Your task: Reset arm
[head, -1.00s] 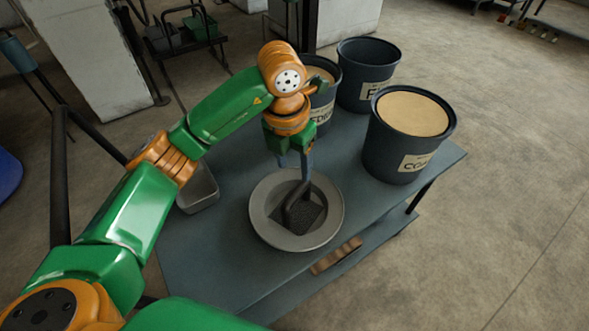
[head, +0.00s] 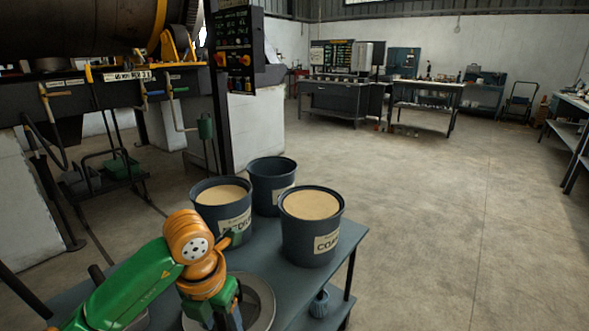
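My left arm comes in from the lower left, green and orange. Its wrist is bent down over the round grey pan (head: 264,296) on the blue-grey table. My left gripper (head: 222,322) is at the bottom edge of the head view, over the left part of the pan. Its fingertips are cut off by the frame, so whether it is open or shut does not show. The inside of the pan is mostly hidden by the wrist and the frame edge. My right gripper is not in view.
Two sand-filled buckets, one labelled medium (head: 221,193) and one coarse (head: 311,232), stand on the table (head: 335,262) beyond the arm, with a third bucket (head: 270,182) behind. A large drum (head: 80,30) and a control panel (head: 236,52) are at upper left. The floor at right is clear.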

